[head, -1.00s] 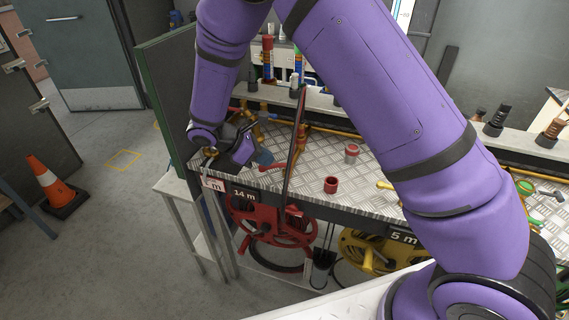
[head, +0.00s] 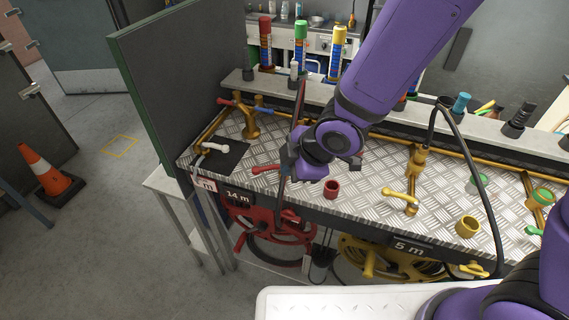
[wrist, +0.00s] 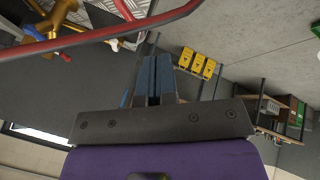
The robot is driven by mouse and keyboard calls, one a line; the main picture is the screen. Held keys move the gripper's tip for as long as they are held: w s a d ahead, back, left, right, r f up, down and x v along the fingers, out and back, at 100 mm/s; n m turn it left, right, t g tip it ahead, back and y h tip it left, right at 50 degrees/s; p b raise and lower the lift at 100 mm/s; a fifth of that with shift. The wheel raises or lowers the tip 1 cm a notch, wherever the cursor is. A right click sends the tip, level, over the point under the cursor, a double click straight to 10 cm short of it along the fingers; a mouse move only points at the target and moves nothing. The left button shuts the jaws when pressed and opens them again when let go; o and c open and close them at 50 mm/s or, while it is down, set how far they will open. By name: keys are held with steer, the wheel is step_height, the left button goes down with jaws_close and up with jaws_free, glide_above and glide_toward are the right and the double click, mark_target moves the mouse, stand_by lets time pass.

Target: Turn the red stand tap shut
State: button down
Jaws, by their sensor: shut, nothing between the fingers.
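A red tap lever (head: 264,169) lies near the front edge of the ribbed metal bench in the head view. The body it belongs to is mostly hidden behind a dark hose and my arm. My gripper (wrist: 155,65) is shut and empty, its blue fingers together in the wrist view. In the head view it is right of the red lever, mostly hidden by my wrist; I see no contact. The wrist view shows brass fittings (wrist: 55,14) with red, blue and white parts at upper left.
A red cup (head: 332,188) and a yellow-handled tap (head: 400,196) stand right of my wrist. The red reel (head: 268,236) hangs below.

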mark_target(270, 168)
steer(key=shift+w+a+f, duration=0.9)
steer(key=shift+w+f, duration=0.2)
steer(key=shift+f, duration=0.35)
steer(key=shift+w+a+f, duration=0.95)
steer(key=shift+w+f, duration=0.2)
steer(key=shift+f, duration=0.3)
steer(key=shift+w+a+f, duration=0.9)
steer(key=shift+w+f, duration=0.2)
steer(key=shift+f, duration=0.35)
